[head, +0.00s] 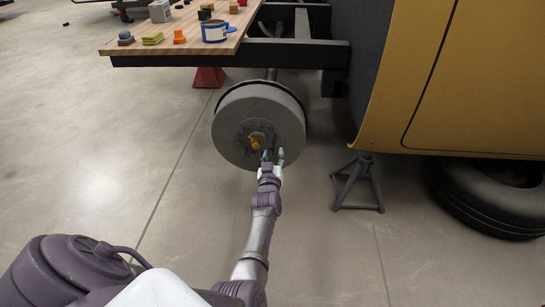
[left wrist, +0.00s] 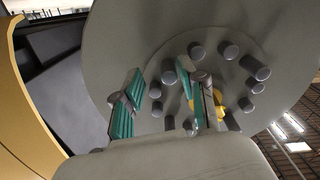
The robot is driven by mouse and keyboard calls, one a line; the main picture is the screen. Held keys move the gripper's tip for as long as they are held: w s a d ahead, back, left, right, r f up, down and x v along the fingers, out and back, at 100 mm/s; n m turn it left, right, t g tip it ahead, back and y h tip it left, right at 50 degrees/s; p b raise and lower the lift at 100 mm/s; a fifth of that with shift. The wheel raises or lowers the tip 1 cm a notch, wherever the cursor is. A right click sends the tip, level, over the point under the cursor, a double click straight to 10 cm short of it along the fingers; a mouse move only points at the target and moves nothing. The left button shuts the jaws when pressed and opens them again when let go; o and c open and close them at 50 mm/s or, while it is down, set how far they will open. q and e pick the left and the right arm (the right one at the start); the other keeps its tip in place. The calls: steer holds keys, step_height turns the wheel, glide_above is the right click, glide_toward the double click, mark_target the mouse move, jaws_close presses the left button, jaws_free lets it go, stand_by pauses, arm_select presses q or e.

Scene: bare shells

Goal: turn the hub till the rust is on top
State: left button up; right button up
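The hub (head: 232,115) is a grey drum on the end of an axle, with a ring of studs and a yellow-orange cap (head: 257,142) at its middle. I cannot make out a rust patch in either view. My left gripper (head: 273,153) is at the lower right of the hub's centre, its fingers toward the face. In the left wrist view the hub face (left wrist: 120,40) fills much of the picture, with several grey studs (left wrist: 229,50) around the centre. The teal-padded left gripper (left wrist: 161,78) has its fingers apart, with studs showing between them; contact is unclear. My right gripper is out of view.
A jack stand (head: 359,183), a tyre (head: 490,195) and a yellow body panel (head: 450,80) are to the right. Open floor lies left.

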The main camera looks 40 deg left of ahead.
mark_target(274, 125)
arm_select(q)
steer(key=shift+a, duration=0.1)
steer(key=shift+r, duration=0.5)
step_height(274, 125, up, 9)
steer(key=shift+r, duration=0.1)
stand_by(0.3)
